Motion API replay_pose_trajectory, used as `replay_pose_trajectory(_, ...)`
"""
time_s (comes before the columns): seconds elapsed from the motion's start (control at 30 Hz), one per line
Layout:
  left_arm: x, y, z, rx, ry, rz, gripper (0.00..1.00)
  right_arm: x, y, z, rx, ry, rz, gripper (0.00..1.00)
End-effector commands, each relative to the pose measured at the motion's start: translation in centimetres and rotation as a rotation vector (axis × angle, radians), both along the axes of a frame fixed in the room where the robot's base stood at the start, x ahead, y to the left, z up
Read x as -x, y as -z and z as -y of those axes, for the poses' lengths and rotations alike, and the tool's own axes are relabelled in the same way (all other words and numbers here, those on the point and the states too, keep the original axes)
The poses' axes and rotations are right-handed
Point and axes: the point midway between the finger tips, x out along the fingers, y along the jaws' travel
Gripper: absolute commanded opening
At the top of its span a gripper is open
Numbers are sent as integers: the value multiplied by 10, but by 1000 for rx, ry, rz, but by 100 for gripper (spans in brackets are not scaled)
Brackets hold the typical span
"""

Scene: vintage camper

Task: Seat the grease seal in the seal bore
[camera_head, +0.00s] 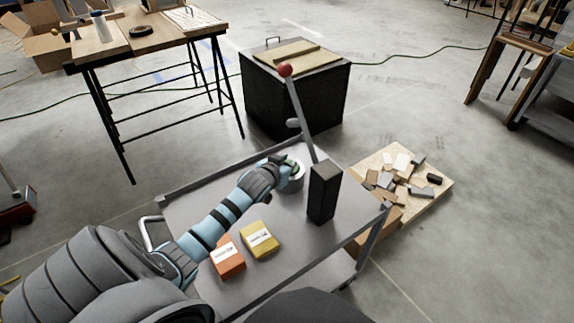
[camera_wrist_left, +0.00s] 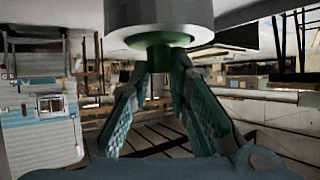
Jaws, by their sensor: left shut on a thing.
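A grey cylindrical housing (camera_head: 296,184) stands on the grey cart, beside an upright black block. In the left wrist view the housing (camera_wrist_left: 158,12) fills the top, with a pale rim around its near end. My left gripper (camera_head: 285,165) is at the housing. In the left wrist view my left gripper (camera_wrist_left: 160,72) is shut on a green round piece (camera_wrist_left: 158,58), which looks like the grease seal. The green piece is at the middle of the housing's end; how deep it sits, and the bore itself, are hidden. My right gripper is not in view.
The cart top (camera_head: 200,200) holds an orange box (camera_head: 228,260), a yellow box (camera_head: 259,240) and the black block (camera_head: 323,192). A board with several loose blocks (camera_head: 430,190) lies right of the cart.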

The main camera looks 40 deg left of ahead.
Motion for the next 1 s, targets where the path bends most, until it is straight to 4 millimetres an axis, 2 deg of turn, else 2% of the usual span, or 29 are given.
replay_pose_trajectory(0.13,0,3,0,1,0,0,0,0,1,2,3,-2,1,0)
replay_pose_trajectory(0.17,0,3,0,1,0,0,22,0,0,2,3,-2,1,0)
replay_pose_trajectory(0.27,0,2,0,0,1,0,38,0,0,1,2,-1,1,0)
replay_pose_trajectory(0.67,2,-3,1,0,1,0,38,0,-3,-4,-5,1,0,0)
replay_pose_trajectory(0.77,16,-13,4,-1,1,-1,38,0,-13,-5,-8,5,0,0)
replay_pose_trajectory(1.0,72,-47,21,-2,2,-3,38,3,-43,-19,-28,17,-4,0)
